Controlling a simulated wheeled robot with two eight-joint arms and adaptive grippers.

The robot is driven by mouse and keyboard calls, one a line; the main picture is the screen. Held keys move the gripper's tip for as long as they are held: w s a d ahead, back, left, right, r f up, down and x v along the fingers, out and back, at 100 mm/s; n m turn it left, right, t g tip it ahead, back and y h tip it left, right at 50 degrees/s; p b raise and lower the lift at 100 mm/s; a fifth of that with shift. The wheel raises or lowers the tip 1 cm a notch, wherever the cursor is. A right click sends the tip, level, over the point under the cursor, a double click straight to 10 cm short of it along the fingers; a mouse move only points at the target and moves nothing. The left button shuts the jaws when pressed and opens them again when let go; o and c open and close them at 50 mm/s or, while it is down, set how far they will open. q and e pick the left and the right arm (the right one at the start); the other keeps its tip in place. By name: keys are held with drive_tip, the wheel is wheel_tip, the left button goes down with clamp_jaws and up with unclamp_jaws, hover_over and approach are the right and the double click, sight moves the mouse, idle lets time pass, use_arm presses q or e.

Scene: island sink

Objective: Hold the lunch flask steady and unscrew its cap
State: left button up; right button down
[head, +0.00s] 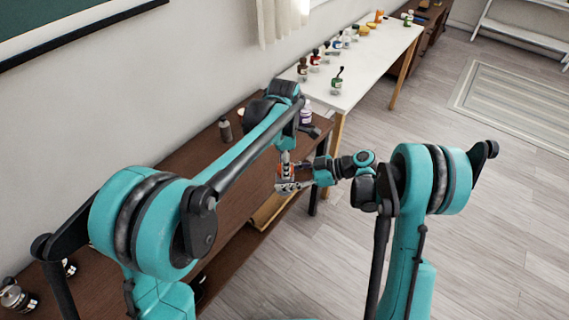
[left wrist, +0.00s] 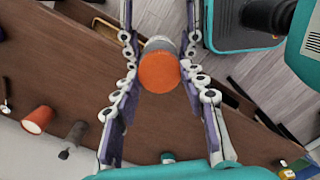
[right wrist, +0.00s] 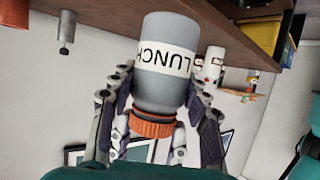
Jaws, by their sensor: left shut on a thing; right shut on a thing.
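The lunch flask is grey with a white LUNCH band and shows in the right wrist view (right wrist: 168,62). Its orange cap (right wrist: 152,127) sits on the flask; the cap's round top faces the camera in the left wrist view (left wrist: 159,72). My left gripper (left wrist: 160,70) is shut with its fingers on either side of the cap. My right gripper (right wrist: 165,85) is shut around the grey body close to the cap. In the head view both grippers meet at the bench's front edge, and they mostly hide the flask.
A brown bench (head: 170,185) runs along the wall. A dark bottle (head: 225,130) and a purple-labelled bottle (head: 306,112) stand on it. A white table (head: 365,62) behind holds several small bottles. The floor (head: 400,130) to the right is clear.

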use_arm(q)
drive_tip(key=shift+d+r, duration=0.1)
drive_tip(key=shift+r, duration=0.05)
drive_tip(key=shift+r, duration=0.95)
